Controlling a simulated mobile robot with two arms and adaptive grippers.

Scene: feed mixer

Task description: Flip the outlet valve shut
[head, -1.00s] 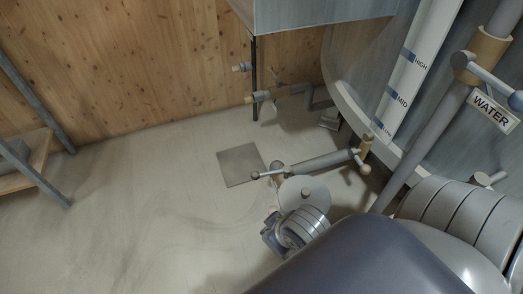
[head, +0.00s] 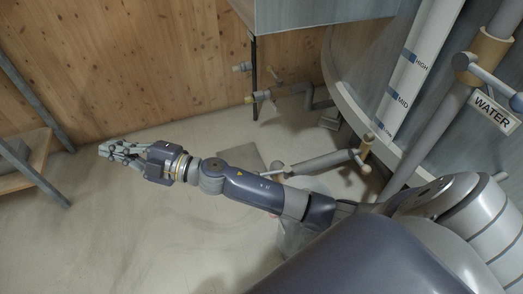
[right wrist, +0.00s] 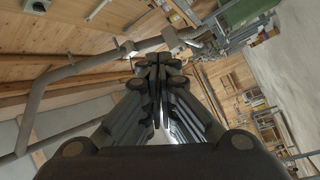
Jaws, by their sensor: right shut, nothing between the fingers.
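An outlet pipe (head: 322,163) runs low above the floor from the big grey tank (head: 440,130). Brass-coloured fittings with a handle (head: 366,143) sit at its tank end. A grey lever with a round knob shows at its free end, partly hidden by my right forearm, so I cannot tell its exact setting. My right gripper (head: 108,150) is at the far left, well away from the pipe and apart from everything. Its fingers are shut and empty, as the right wrist view (right wrist: 160,72) also shows. My left gripper is out of view.
A water pipe with a valve and a "WATER" label (head: 491,110) stands at the right. Small wall-side valves (head: 262,97) are under a grey box. A wooden shelf (head: 30,165) on metal legs stands left, near my right gripper.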

